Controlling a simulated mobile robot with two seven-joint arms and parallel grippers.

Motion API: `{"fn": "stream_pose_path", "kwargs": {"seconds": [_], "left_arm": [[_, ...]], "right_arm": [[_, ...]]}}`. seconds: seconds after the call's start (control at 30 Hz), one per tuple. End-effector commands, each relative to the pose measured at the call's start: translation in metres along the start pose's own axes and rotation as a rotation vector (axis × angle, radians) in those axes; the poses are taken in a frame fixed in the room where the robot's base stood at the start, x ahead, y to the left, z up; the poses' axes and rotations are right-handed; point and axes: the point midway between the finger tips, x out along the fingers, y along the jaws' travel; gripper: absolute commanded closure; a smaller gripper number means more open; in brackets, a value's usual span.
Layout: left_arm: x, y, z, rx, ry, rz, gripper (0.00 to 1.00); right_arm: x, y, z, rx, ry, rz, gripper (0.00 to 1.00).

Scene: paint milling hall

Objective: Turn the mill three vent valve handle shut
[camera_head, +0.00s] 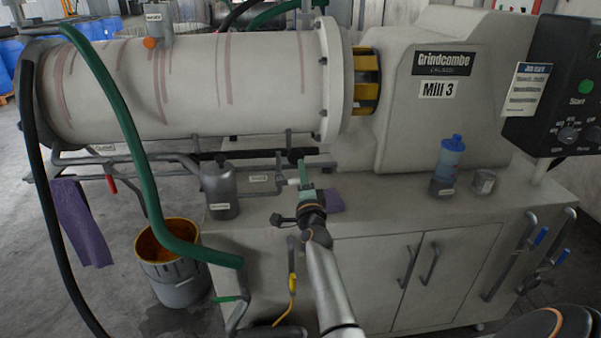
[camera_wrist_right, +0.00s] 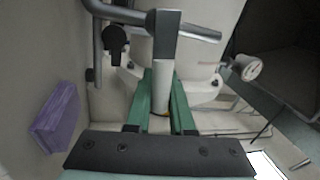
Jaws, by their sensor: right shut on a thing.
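The mill, labelled Mill 3 (camera_head: 437,90), stands behind a grey bench (camera_head: 375,215), its white drum (camera_head: 200,85) at the left. My right gripper (camera_head: 303,176) reaches under the drum's right end to the small pipes. In the right wrist view its green fingers (camera_wrist_right: 162,104) are shut around a pale round grip (camera_wrist_right: 162,80), which seems to be the vent valve handle. A grey bar (camera_wrist_right: 166,38) crosses at its far end. A small label (camera_head: 258,178) is left of the gripper, too small to read. The valve body is largely hidden. My left gripper is not in view.
A blue-topped bottle (camera_head: 450,157) and a tin (camera_head: 484,182) are on the bench. A green hose (camera_head: 125,120) hangs at left above a yellow-lined bucket (camera_head: 180,290).

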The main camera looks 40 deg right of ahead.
Motion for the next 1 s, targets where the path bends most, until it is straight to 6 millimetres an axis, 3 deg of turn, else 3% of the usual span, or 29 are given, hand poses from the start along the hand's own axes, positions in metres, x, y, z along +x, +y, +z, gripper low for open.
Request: {"fn": "stream_pose_path", "kwargs": {"seconds": [0.33, 0.87, 0.9, 1.0], "left_arm": [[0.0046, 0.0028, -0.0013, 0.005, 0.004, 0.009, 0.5], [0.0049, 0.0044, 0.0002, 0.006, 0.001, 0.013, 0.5], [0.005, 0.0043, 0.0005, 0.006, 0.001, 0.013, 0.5], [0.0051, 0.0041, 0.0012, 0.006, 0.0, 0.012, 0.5]], "right_arm": [[-0.0014, 0.0086, -0.0007, 0.128, 0.027, 0.001, 1.0], [-0.0016, 0.0091, -0.0003, 0.146, 0.029, 0.001, 1.0], [-0.0016, 0.0091, -0.0002, 0.146, 0.029, 0.001, 0.75], [-0.0016, 0.0091, -0.0002, 0.145, 0.029, 0.001, 0.64]]}}
